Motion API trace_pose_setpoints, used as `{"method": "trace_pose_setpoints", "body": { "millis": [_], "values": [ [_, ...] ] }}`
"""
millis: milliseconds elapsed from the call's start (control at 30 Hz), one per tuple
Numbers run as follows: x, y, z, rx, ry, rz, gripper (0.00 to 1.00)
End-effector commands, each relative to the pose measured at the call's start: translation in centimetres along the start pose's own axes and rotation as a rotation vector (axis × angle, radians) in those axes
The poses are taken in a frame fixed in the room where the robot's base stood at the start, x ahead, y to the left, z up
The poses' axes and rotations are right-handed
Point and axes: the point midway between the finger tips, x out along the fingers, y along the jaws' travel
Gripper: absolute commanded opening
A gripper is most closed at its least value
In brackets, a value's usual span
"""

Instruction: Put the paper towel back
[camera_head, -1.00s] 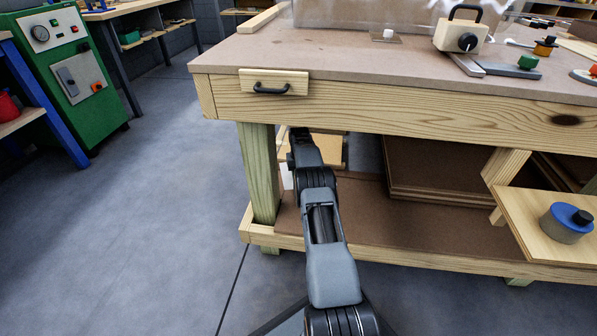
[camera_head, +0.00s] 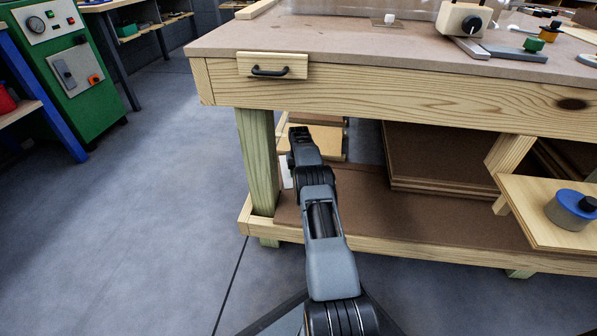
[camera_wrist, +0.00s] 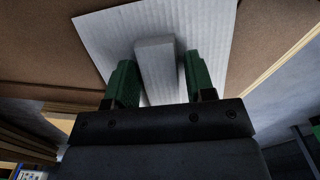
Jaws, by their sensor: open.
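A white textured sheet, which looks like the paper towel (camera_wrist: 101,32), lies flat on a brown surface in the wrist view. A pale block (camera_wrist: 155,62) sits between my two green fingers; I cannot tell whether it is fixed to the sheet. My gripper (camera_wrist: 154,78) is open around the block, with a small gap seen at the right finger. In the head view my gripper (camera_head: 299,134) is under the workbench, by its left front leg. A strip of white sheet (camera_head: 287,172) shows left of my arm on the lower shelf.
The workbench top (camera_head: 330,45) and its front beam (camera_head: 400,92) overhang my arm. The left leg (camera_head: 257,160) stands close beside it. Stacked brown boards (camera_head: 435,160) lie to the right on the lower shelf (camera_head: 390,210). Open floor (camera_head: 130,220) lies left.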

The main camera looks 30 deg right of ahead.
Motion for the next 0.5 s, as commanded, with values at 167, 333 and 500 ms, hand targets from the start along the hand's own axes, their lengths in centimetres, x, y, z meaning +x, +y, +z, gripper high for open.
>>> {"method": "trace_pose_setpoints", "body": {
  "millis": [167, 333, 500],
  "values": [
    [1.3, 0.0, 0.5, 0.0, -0.02, -0.001, 0.6],
    [0.7, 0.0, 0.4, 0.0, -0.016, -0.001, 0.6],
    [-4.1, -0.1, 0.3, -0.001, -0.014, -0.001, 0.6]
  ]
}}
